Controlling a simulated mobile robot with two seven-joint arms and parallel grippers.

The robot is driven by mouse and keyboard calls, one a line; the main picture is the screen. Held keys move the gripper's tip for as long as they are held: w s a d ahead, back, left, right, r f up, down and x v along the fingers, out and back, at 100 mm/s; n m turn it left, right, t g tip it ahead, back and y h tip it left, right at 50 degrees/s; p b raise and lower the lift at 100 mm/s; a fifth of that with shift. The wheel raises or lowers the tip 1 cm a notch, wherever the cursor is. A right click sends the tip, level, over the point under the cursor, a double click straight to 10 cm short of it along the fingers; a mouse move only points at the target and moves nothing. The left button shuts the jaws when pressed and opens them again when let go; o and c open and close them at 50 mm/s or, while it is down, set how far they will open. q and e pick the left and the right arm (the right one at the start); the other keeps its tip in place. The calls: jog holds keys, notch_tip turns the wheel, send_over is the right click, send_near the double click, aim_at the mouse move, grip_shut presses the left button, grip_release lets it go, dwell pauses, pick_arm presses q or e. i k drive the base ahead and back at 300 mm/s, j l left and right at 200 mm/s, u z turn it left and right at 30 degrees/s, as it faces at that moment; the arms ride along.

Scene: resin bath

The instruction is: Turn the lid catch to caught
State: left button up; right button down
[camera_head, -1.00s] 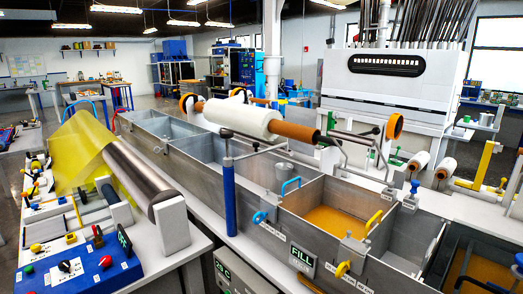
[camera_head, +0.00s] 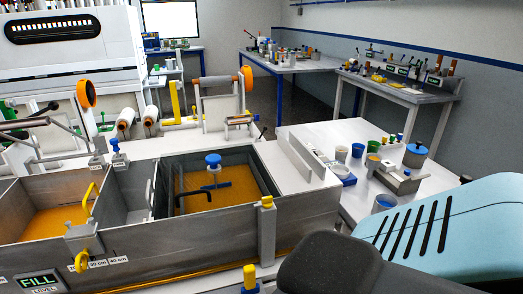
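The long grey resin bath (camera_head: 190,239) runs across the lower left of the head view. A yellow lever or knob (camera_head: 88,258) sits below a metal bracket (camera_head: 80,236) on its front wall. A grey post with a yellow cap (camera_head: 267,203) stands at the bath's right end, and another yellow knob (camera_head: 250,279) is at the bottom edge. I cannot tell which of these fittings is the lid catch, nor its setting. Neither of my grippers is in view.
A blue handwheel (camera_head: 213,160) stands over the right compartment of amber resin. A white side table (camera_head: 345,199) with cups and a blue-lidded pot (camera_head: 415,155) is at right. Benches (camera_head: 405,91) line the back wall. A grey-floored gap shows behind the side table.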

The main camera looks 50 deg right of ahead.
aim_at(266, 202)
jog(key=j+z, duration=0.1)
jog(key=z, duration=1.55)
jog(key=k+l, duration=0.05)
